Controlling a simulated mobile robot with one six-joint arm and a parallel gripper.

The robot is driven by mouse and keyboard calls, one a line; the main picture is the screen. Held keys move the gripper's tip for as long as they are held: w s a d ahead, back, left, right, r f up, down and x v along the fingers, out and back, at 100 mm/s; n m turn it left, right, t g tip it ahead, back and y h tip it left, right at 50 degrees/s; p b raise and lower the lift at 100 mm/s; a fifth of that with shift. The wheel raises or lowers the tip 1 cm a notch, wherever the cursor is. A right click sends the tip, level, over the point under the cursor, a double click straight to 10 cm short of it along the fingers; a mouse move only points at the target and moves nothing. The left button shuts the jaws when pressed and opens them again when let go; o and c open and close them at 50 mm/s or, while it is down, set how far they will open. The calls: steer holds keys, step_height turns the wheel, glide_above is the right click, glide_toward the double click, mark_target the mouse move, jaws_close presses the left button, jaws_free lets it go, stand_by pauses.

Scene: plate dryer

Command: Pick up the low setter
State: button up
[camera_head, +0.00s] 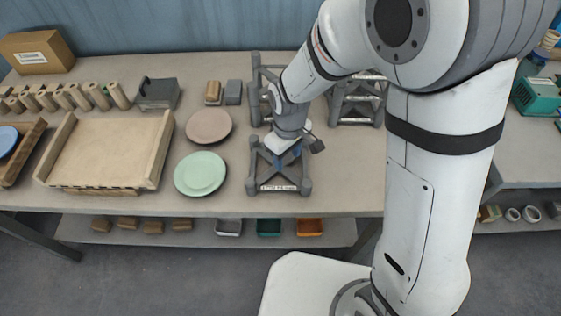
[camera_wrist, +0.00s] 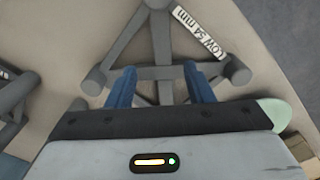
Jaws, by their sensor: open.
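The low setter (camera_head: 305,186) is a grey frame with corner posts and crossing bars. It stands on the bench, with a white label on its near edge. In the wrist view the low setter (camera_wrist: 163,45) shows a label reading "LOW 54 mm". My gripper (camera_head: 284,158) is over the setter from above. In the wrist view my gripper (camera_wrist: 161,88) has its two blue fingers apart, one on each side of a grey bar. I cannot tell whether the fingers touch the bar. My arm and gripper hide part of the setter in the head view.
Taller grey setters (camera_head: 257,88) stand just behind, partly hidden by my arm. A green plate (camera_head: 200,174) and a brown plate (camera_head: 209,125) lie to the left. A wooden tray (camera_head: 110,150) is farther left. Bare bench shows between the green plate and the low setter.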

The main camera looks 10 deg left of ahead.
mark_target(286, 170)
steer(key=f, duration=0.5)
steer(key=shift+a+f+p, duration=0.2)
steer(key=shift+f+p, duration=0.1)
steer(key=shift+p, duration=0.1)
jaws_close()
